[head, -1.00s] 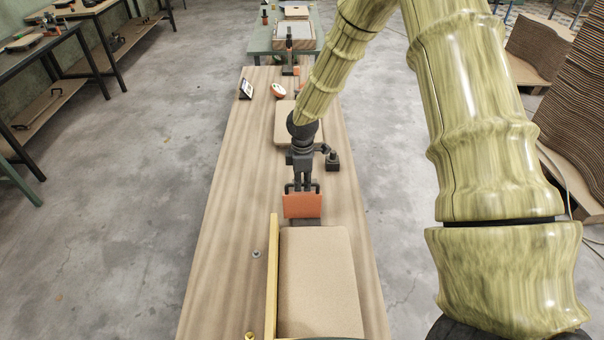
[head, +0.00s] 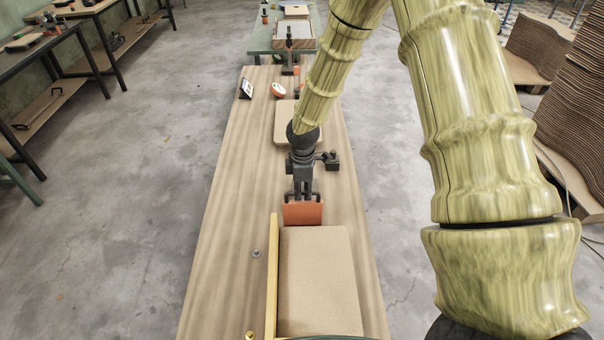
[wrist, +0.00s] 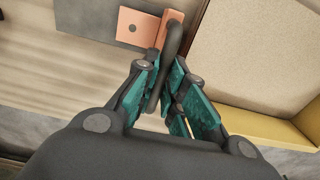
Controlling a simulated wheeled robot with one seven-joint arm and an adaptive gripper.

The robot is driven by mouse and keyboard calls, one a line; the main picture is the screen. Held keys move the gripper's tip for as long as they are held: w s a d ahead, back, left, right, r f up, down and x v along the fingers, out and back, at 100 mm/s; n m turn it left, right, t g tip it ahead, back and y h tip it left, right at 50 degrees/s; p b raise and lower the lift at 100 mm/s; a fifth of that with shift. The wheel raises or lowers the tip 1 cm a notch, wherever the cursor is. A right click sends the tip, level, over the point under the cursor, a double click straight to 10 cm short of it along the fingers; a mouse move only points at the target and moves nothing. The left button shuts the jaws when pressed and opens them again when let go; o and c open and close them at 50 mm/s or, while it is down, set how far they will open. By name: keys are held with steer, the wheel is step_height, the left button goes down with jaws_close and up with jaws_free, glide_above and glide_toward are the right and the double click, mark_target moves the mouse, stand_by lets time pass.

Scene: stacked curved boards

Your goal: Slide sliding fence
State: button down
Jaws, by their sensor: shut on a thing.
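The sliding fence is an orange plate (head: 303,214) with a dark handle, standing on the long wooden bench, just beyond the far end of a beige board (head: 318,275). In the head view its lower edge almost meets the board's far edge; I cannot tell whether they touch. In the wrist view the fence shows as an orange angled piece (wrist: 139,27) with a hole, and its dark loop handle (wrist: 175,42) runs between my teal finger pads. My gripper (head: 302,194) is shut on that handle (wrist: 168,90). The handle's lower part is partly hidden by the fingers.
A yellow strip (head: 272,280) lies along the board's left side. Another beige board (head: 285,122) lies behind my gripper, with a dark block (head: 332,161) beside it. A small bolt (head: 256,253) is at left. The bench's left strip is mostly clear.

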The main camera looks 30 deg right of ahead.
steer(key=shift+s+a, duration=0.4)
steer(key=shift+s, duration=0.35)
steer(key=shift+s+a, duration=0.35)
steer(key=shift+s, duration=0.35)
steer(key=c, duration=1.5)
jaws_free()
step_height(320, 180, up, 7)
steer(key=p, duration=0.6)
steer(key=shift+s, duration=0.1)
